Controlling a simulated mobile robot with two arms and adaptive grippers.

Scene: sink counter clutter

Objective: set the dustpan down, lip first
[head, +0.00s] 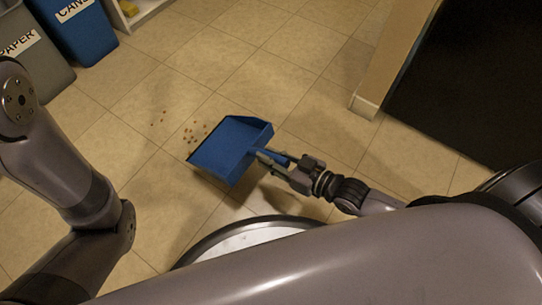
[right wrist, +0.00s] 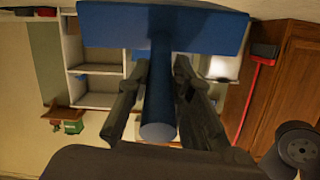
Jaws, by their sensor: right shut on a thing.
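The blue dustpan (head: 228,149) is over the tiled floor in the middle of the head view, its open lip towards the lower left. My right gripper (head: 274,160) is shut on its handle. In the right wrist view the handle (right wrist: 159,105) runs between the two fingers of the right gripper (right wrist: 160,85), with the blue pan (right wrist: 205,28) beyond. I cannot tell whether the lip touches the floor. Small brown crumbs (head: 194,132) lie on the tiles just beyond and left of the pan. My left gripper is not in view; only my left arm shows.
A blue bin (head: 85,35) labelled CANS and a grey bin (head: 38,62) labelled PAPER stand at the upper left. A wall end (head: 366,103) and a dark area are at the upper right. The tiles around the crumbs are clear.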

